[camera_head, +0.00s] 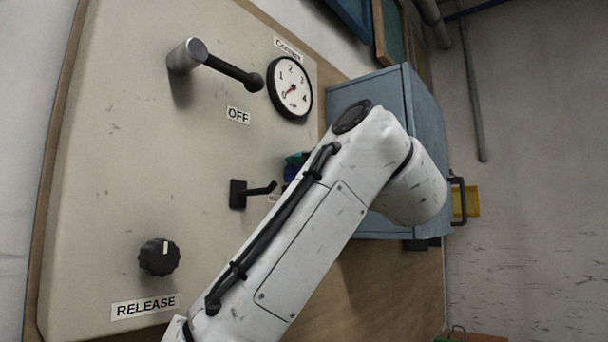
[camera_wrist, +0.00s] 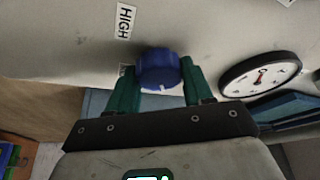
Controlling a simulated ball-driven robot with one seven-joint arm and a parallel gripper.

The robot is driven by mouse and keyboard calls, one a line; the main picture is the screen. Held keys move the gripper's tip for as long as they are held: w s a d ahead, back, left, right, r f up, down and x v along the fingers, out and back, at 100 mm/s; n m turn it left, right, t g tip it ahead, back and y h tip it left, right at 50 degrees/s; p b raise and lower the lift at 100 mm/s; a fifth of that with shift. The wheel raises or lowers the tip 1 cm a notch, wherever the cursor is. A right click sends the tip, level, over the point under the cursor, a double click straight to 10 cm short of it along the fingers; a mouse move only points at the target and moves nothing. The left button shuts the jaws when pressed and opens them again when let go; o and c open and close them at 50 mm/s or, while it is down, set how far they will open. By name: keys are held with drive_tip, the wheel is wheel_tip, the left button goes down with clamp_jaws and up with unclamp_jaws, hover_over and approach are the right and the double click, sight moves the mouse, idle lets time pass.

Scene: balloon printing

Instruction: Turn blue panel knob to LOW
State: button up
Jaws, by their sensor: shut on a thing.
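The blue knob (camera_wrist: 157,68) sits on the pale panel (camera_wrist: 60,40) in the wrist view. A small pale mark shows at its lower edge. My gripper (camera_wrist: 158,80) has its two dark green fingers on either side of the knob, shut on it. A HIGH label (camera_wrist: 124,20) is on the panel to the upper left of the knob. Another label, behind the left finger, is mostly hidden, and I see no readable LOW label. In the head view, my arm covers most of the knob area; only a bit of blue and dark green shows beside it.
On the panel in the head view are a lever (camera_head: 215,66), a dial gauge (camera_head: 290,88), an OFF label (camera_head: 238,115), a small black hook-shaped switch (camera_head: 250,193) and a black knob (camera_head: 159,257) above a RELEASE label (camera_head: 145,306). A blue cabinet (camera_head: 432,115) stands behind my arm.

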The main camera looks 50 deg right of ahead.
drive_tip(key=o, duration=1)
drive_tip(key=b+v, duration=0.3)
drive_tip(key=v, duration=0.7)
drive_tip(key=shift+s+f, duration=0.1)
drive_tip(key=shift+s, duration=0.3)
